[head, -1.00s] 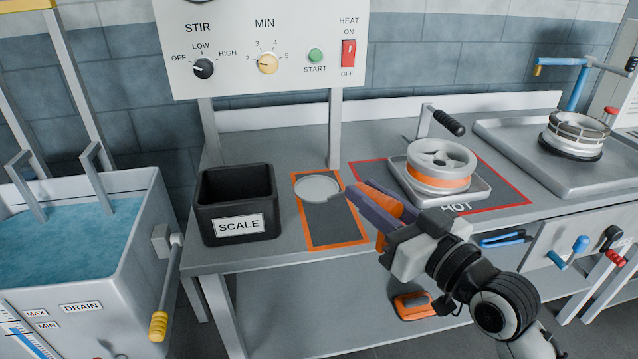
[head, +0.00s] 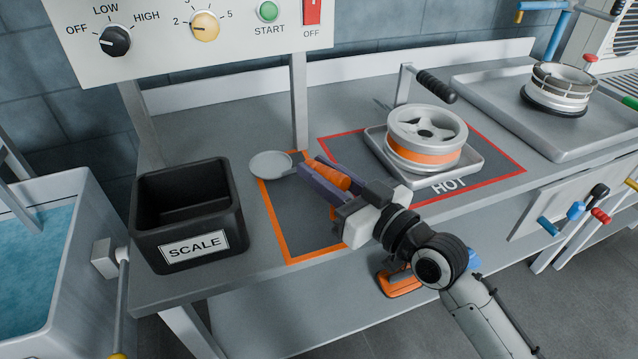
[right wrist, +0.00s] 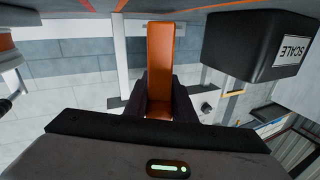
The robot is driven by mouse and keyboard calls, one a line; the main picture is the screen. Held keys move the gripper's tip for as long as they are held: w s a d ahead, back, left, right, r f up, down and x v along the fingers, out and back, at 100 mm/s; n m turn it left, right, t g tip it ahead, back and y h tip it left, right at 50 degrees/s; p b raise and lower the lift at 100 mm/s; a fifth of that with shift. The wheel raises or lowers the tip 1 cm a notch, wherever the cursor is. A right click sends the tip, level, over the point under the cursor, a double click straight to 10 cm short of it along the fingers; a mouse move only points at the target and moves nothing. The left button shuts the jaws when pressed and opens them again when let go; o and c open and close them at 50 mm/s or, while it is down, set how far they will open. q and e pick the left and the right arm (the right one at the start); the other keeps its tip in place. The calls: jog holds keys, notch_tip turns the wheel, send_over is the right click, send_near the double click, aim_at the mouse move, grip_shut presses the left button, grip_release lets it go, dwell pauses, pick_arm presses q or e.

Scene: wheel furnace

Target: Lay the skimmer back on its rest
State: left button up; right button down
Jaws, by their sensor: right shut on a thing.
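The skimmer has a round grey pan (head: 270,164) and an orange handle (head: 331,176). My right gripper (head: 312,172) is shut on the handle, which also shows between the fingers in the right wrist view (right wrist: 160,60). The rest appears to be the dark rectangle with an orange outline (head: 288,238) on the bench. The pan shows over the rectangle's back left corner, partly outside the outline. My gripper and forearm cover the rectangle's right side. I cannot tell whether the skimmer touches the bench. My left gripper is not in view.
A black SCALE bin (head: 188,213) stands close left of the outlined rectangle. A grey wheel with an orange band (head: 425,140) sits on a tray (head: 477,160) in the red HOT outline to the right. A post (head: 299,105) rises behind the rectangle. A water tank (head: 62,270) is at left.

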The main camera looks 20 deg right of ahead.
notch_tip(320, 180, down, 2)
jog(key=shift+f, duration=0.35)
jog(key=c, duration=1.5)
grip_release()
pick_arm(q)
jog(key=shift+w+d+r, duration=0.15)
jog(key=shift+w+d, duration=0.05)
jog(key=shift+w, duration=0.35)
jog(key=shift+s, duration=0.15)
pick_arm(e)
jog(key=shift+s, duration=0.1)
pick_arm(q)
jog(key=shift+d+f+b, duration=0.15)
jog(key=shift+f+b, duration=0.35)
jog(key=shift+b, duration=0.25)
pick_arm(e)
jog(key=shift+v, duration=5.85)
